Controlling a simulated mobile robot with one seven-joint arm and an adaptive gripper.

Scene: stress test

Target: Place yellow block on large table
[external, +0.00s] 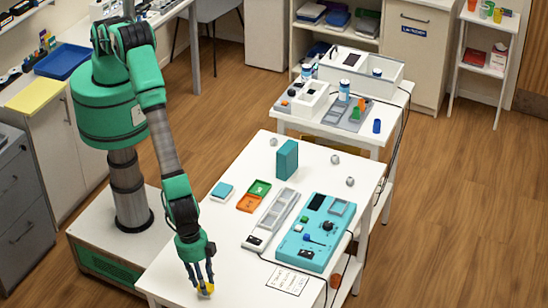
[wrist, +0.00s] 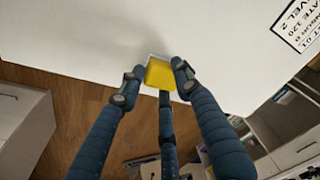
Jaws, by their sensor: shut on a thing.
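The yellow block (wrist: 160,74) is between the dark blue fingers of my gripper (wrist: 156,78) in the wrist view. My gripper is shut on it. In the external view the block (external: 207,288) is a small yellow patch at the fingertips of my gripper (external: 203,285), at the near edge of the large white table (external: 200,250). I cannot tell whether the block touches the tabletop or hangs just above it. The fingers hide part of the block in the external view.
A teal device panel (external: 313,232), a grey tray strip (external: 271,218), a printed label (external: 287,279), green and orange trays (external: 249,203) and a teal upright block (external: 287,160) occupy the table. A second white table (external: 330,132) with several items stands behind. The table's near left is bare.

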